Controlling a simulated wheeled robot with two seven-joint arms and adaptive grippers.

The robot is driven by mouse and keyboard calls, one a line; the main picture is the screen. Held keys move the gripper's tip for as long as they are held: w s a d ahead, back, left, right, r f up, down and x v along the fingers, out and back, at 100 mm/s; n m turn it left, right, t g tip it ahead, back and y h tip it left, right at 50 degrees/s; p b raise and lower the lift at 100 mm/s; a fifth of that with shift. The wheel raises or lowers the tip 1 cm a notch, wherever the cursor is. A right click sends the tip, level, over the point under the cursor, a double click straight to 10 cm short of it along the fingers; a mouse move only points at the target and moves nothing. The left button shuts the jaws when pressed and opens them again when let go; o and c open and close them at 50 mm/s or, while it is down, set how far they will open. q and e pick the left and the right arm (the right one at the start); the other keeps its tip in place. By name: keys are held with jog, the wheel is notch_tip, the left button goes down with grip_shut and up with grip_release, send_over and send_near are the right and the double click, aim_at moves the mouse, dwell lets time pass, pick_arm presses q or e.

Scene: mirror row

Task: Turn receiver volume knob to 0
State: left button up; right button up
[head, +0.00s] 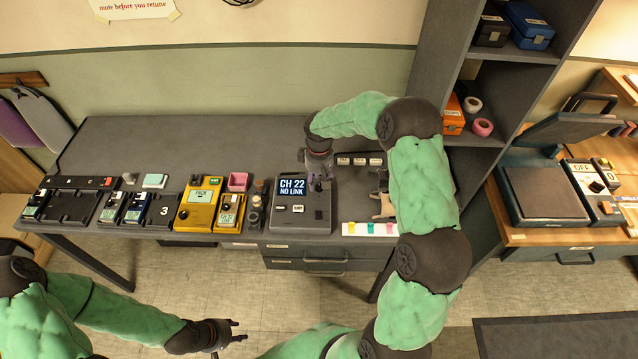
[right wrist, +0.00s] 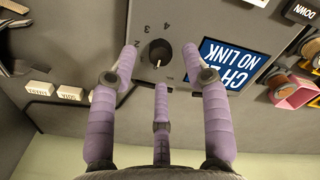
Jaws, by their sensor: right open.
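My right gripper (head: 319,178) is over the receiver's right part, just right of the screen. In the right wrist view its three purple fingers (right wrist: 160,66) are open and spread around the knob; contact cannot be told. My left gripper (head: 236,331) is open and empty, in front of the desk.
Yellow devices (head: 198,205) and black pedals (head: 73,205) stand left of the receiver, with a pink box (head: 238,181) close by. A white strip with coloured tabs (head: 370,229) lies to the right. A tall shelf (head: 470,160) stands right of the desk.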

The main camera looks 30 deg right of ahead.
aim_at(319, 186)
notch_tip(319, 186, up, 10)
jog(key=shift+f, duration=0.15)
dwell(0.7)
